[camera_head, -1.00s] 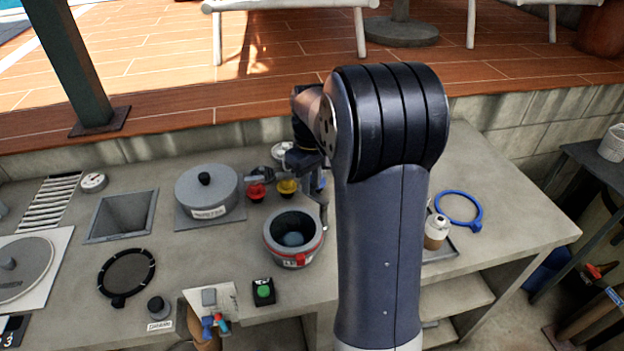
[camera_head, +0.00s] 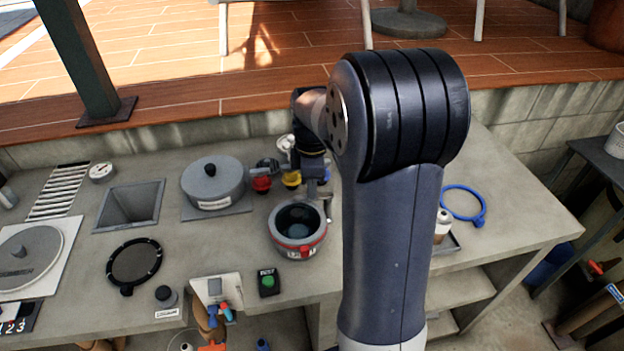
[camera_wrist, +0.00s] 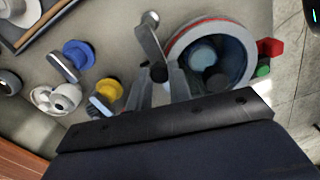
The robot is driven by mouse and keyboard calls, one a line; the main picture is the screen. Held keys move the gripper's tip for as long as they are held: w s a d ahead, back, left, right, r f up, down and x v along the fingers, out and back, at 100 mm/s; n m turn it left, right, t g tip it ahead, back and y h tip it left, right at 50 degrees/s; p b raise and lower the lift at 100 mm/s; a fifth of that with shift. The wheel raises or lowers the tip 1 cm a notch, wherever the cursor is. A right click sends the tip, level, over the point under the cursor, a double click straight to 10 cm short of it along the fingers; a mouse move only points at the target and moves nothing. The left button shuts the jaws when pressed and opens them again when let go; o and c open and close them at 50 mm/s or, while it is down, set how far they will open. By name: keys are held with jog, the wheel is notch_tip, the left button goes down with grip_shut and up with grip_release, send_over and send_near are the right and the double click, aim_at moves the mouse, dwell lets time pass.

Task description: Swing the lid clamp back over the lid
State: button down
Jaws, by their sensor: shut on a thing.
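A grey round pot (camera_head: 274,232) with a red band and red front latch (camera_head: 305,251) stands on the counter. Its round opening shows a dark inside and a bluish disc; I cannot tell whether a clear lid covers it. The pot's rim (camera_wrist: 250,55) also shows in the wrist view. The lid clamp is a grey bar (camera_wrist: 149,40) with a rounded end and a dark knob. It lies beside the rim, not across the opening. My gripper (camera_wrist: 159,82) is shut on the clamp near its dark knob. In the head view my gripper (camera_head: 318,176) is at the pot's far right side, its fingertips partly hidden.
Red (camera_head: 261,183) and yellow (camera_head: 291,180) knobs stand close behind the pot. A large lidded grey pot (camera_head: 200,184) is to the left. A green button box (camera_head: 268,283) is in front. A blue ring (camera_head: 481,217) lies right, beyond my arm.

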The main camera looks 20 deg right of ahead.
jog(key=shift+s+a+n, duration=0.1)
jog(key=shift+s+n, duration=0.2)
jog(key=shift+n, duration=0.55)
jog(key=shift+s+n, duration=0.3)
jog(key=shift+n, duration=0.55)
jog(key=c, duration=1.3)
grip_release()
notch_tip(320, 180, up, 11)
jog(key=shift+f, duration=0.15)
